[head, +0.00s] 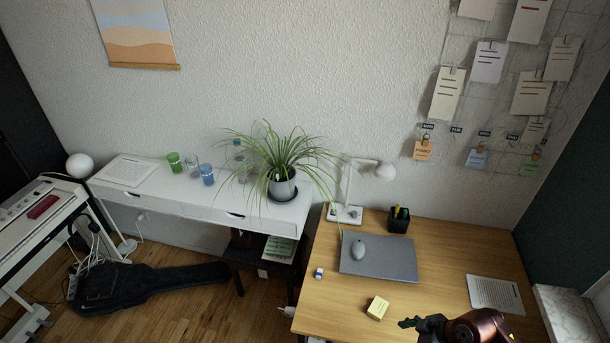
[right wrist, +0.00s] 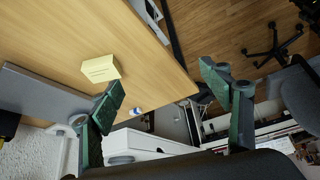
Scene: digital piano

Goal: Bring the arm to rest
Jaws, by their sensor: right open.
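My right gripper (head: 422,322) is at the lower right of the head view, over the front part of the wooden desk (head: 447,254). In the right wrist view the gripper (right wrist: 165,85) has its two green-padded fingers spread wide, with nothing between them. A yellow block (head: 378,308) lies on the desk to the left of the gripper in the head view. It also shows in the right wrist view (right wrist: 101,69), beyond the left finger and apart from it. My left gripper is not in view.
A white console (head: 190,200) with a plant (head: 281,187) stands left. A piano (head: 35,215) is far left.

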